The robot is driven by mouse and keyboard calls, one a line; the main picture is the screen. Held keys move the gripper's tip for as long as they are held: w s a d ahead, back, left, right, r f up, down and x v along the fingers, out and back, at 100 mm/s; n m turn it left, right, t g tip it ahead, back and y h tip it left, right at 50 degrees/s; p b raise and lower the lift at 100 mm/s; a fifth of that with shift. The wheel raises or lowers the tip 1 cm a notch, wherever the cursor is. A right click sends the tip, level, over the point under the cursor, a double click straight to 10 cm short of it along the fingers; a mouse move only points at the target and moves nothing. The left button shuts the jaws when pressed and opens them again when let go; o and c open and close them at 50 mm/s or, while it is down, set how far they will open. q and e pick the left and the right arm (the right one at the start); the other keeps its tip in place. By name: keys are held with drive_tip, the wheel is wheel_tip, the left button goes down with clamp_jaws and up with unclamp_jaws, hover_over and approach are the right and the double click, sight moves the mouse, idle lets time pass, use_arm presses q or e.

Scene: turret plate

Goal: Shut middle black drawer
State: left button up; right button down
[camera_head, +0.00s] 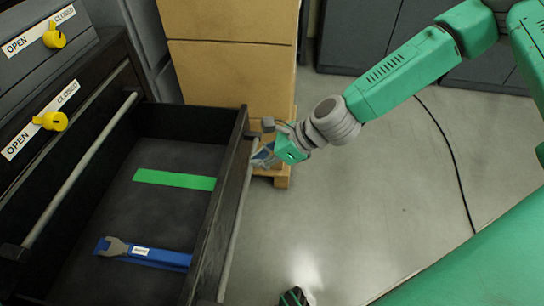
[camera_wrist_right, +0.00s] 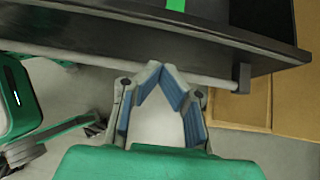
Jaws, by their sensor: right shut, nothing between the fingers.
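The black drawer (camera_head: 225,215) is pulled far out of the black cabinet in the head view. A pale bar handle (camera_head: 238,215) runs along its front. My right gripper (camera_head: 262,155) is at the far end of the drawer front, by the handle. In the right wrist view its fingertips (camera_wrist_right: 161,66) meet in a point with nothing between them, close to the handle bar (camera_wrist_right: 110,60); I cannot tell whether they touch it. Only a dark tip, perhaps my left gripper (camera_head: 293,297), shows at the bottom edge.
Above are closed-looking drawer fronts with yellow knobs (camera_head: 52,121) and OPEN/CLOSED labels (camera_head: 40,120). Cardboard boxes (camera_head: 232,75) on a pallet stand behind the drawer's far end. Grey cabinets (camera_head: 365,40) line the back. The floor (camera_head: 390,190) right of the drawer is clear except for a black cable (camera_head: 452,150).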

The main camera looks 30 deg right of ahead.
sight(231, 163)
drive_tip(key=w+a, duration=0.1)
drive_tip(key=w+a+b, duration=0.1)
drive_tip(key=a, duration=0.1)
drive_tip(key=shift+a+f, duration=0.1)
drive_tip(key=shift+f, duration=0.05)
drive_tip(key=shift+w+a, duration=0.2)
drive_tip(key=shift+a, duration=0.4)
drive_tip(key=shift+d, duration=0.25)
